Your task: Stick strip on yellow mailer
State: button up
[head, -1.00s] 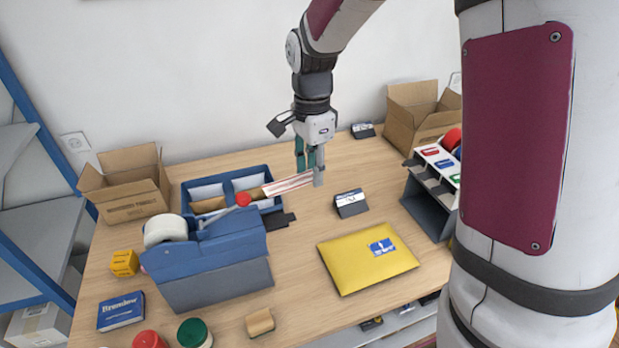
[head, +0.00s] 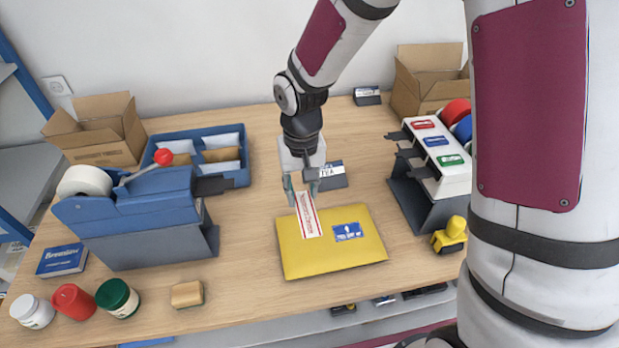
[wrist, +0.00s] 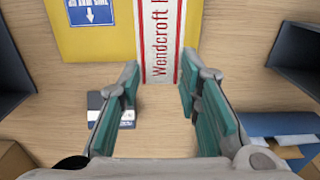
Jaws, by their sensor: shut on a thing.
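The yellow mailer (head: 330,258) lies flat on the counter, with a blue and white label (head: 347,232) on its right part. It also shows at the top of the wrist view (wrist: 105,42). My gripper (head: 303,190) is at the mailer's far edge, shut on the strip (head: 308,217) by its near-arm end. The strip is white with red borders and red lettering, and reaches over the mailer left of the label. In the wrist view the strip (wrist: 161,38) runs away from between the teal fingers (wrist: 158,88). I cannot tell whether it touches the mailer.
A blue tape dispenser (head: 130,215) stands at left and a rack of rolls (head: 437,150) at right. A small black and white sign (head: 333,176) stands just behind my gripper. Several jars and a tan block (head: 187,294) sit at the front left.

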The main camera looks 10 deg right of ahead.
aim_at(302, 195)
jog(key=shift+f+b, duration=2.5)
jog(key=shift+f, duration=1.9)
jog(key=o, duration=0.8)
jog(key=shift+r, duration=0.15)
jog(key=shift+r+p, duration=1.8)
jog(key=shift+r, duration=0.85)
jog(key=shift+r, duration=0.1)
notch_tip(302, 195, up, 7)
jog(key=p, duration=0.3)
jog(key=shift+s+f, duration=0.1)
jog(key=shift+f, duration=0.1)
jog(key=shift+r+p, duration=0.4)
jog(key=shift+r, duration=0.2)
